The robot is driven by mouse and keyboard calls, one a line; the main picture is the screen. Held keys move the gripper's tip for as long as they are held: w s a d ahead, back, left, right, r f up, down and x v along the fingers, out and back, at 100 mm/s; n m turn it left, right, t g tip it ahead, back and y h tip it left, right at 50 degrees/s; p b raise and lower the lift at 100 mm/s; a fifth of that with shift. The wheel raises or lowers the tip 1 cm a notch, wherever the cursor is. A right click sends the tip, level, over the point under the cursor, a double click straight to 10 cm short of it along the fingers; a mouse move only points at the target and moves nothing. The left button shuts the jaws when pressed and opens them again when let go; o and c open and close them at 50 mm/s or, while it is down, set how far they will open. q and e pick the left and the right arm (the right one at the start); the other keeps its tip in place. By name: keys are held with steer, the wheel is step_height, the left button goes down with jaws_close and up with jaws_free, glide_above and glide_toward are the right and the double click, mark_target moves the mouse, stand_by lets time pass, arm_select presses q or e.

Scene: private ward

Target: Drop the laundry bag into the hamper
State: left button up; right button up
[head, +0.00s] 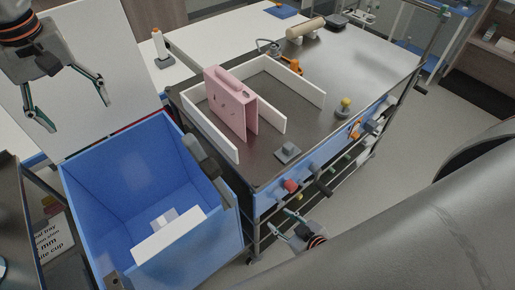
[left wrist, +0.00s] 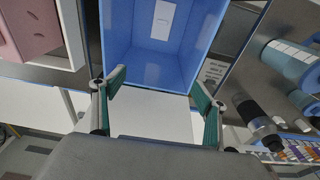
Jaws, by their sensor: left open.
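The blue hamper (head: 85,215) stands open at the lower left, beside the cart. A white panel (head: 168,236) and a small pale piece show within its outline; I cannot tell what they are. The pink, upright, folded piece with a slot near its top (head: 231,100), which looks like the laundry bag, stands inside low white walls on the cart. My left gripper (head: 80,117) is open and empty, above and behind the hamper, apart from the pink piece. The left wrist view shows the hamper (left wrist: 118,30) beyond its fingers. My right gripper (head: 279,222) appears open and empty beside the cart.
The metal cart (head: 345,75) carries white dividers (head: 205,132), a beige roll (head: 305,28), a grey block (head: 287,152) and a yellow-topped piece (head: 345,105). Knobs and clips line its front rail. A dark shelf (head: 12,190) stands left of the hamper. Open floor lies to the right.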

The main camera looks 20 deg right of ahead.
arm_select(q)
step_height(320, 180, up, 10)
steer(key=s, duration=0.1)
steer(key=shift+d+r, duration=0.15)
steer(key=shift+d, duration=0.05)
steer(key=shift+s, duration=0.2)
